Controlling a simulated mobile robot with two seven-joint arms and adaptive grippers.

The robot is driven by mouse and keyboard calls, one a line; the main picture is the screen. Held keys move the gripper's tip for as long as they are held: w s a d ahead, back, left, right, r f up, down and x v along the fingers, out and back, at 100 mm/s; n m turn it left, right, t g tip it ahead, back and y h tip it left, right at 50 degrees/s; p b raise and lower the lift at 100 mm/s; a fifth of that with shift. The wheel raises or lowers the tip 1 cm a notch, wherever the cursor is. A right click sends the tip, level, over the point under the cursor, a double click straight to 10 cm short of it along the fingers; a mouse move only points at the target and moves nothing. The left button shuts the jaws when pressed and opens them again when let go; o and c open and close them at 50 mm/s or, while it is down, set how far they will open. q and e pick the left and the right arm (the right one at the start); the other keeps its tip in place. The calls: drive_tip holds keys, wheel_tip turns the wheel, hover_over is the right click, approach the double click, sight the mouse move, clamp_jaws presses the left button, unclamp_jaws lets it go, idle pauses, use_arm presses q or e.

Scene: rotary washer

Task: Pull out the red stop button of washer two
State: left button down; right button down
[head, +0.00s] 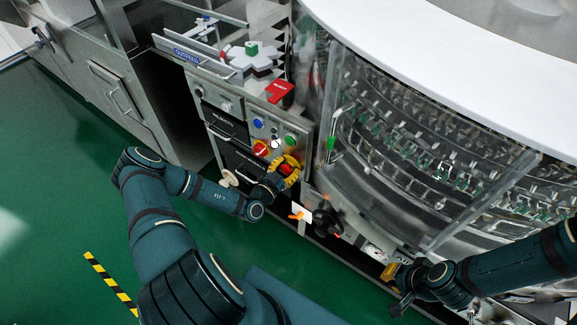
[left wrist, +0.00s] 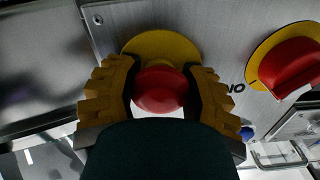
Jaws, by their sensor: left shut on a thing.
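The red stop button (left wrist: 158,92) sits on a round yellow base (left wrist: 165,46) on a brushed metal panel. The yellow ridged fingers of my left gripper (left wrist: 158,95) are closed on the button, one on each side. In the head view, my left gripper (head: 287,174) is at the lower part of the control panel (head: 268,128), and its fingers partly cover the button. No washer number is readable. My right gripper (head: 398,282) is at the lower right, away from the button; its finger opening is unclear.
A red rotary switch on yellow (left wrist: 292,68) is close to the right of the button in the left wrist view. Blue (head: 257,123) and green (head: 290,141) buttons are above. A black handwheel (head: 326,217) is at lower right.

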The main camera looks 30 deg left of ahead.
use_arm(q)
drive_tip(key=c, duration=1.7)
unclamp_jaws()
drive_tip(key=shift+s, duration=0.8)
drive_tip(key=shift+w, duration=0.1)
clamp_jaws()
drive_tip(key=o, duration=1.4)
unclamp_jaws()
drive_tip(key=shift+c, duration=0.2)
drive_tip(key=shift+s, duration=0.25)
drive_tip(key=s+a, duration=0.1)
drive_tip(key=s, duration=1)
drive_tip(key=shift+s, duration=0.4)
drive_tip(key=shift+d, duration=0.1)
